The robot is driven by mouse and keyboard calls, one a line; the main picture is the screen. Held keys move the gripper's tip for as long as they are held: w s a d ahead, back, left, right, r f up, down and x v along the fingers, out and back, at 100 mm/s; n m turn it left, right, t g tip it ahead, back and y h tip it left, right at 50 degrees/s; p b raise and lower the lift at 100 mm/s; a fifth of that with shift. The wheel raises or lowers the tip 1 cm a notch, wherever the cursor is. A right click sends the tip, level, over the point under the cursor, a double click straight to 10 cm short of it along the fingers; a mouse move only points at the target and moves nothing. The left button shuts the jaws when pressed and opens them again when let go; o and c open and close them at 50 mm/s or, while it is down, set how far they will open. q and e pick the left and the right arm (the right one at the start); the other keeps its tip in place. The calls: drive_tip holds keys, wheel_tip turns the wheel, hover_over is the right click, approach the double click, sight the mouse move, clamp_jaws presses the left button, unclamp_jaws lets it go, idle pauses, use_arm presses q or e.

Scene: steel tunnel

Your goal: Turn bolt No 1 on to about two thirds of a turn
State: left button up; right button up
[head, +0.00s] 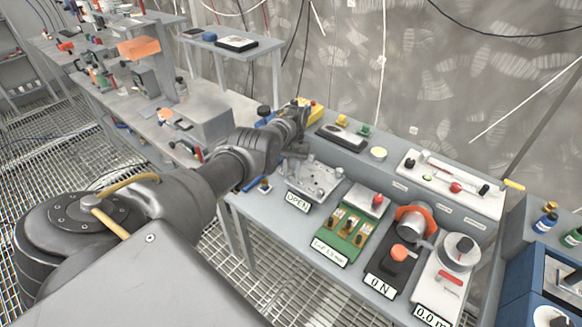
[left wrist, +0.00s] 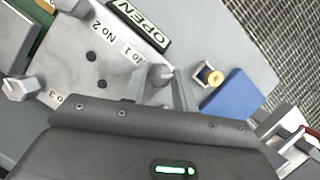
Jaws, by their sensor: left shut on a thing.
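A grey metal plate (head: 322,180) with bolts lies on the bench behind an OPEN sign (head: 298,202). The plate also shows in the left wrist view (left wrist: 115,70), with labels No 1, No 2 and No 3. My left gripper (head: 294,153) reaches down over the plate's far left part. In the left wrist view my left gripper (left wrist: 160,84) is shut on bolt No 1 (left wrist: 160,74), beside the No 1 label (left wrist: 132,52). Bolt No 3 (left wrist: 20,89) stands apart to the left. The fingers hide part of the held bolt. My right gripper is not in view.
A green board (head: 343,226), a box marked O N (head: 388,272) and a dial unit (head: 455,262) stand to the right. A blue block (left wrist: 236,98) and a brass ring (left wrist: 210,76) lie close to the gripper. Grating floor is open in front.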

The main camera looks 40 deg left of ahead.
use_arm(q)
drive_tip(key=shift+w+m+y, duration=0.1)
drive_tip(key=shift+m+y, duration=0.3)
drive_tip(key=shift+m, duration=0.7)
drive_tip(key=o, duration=1)
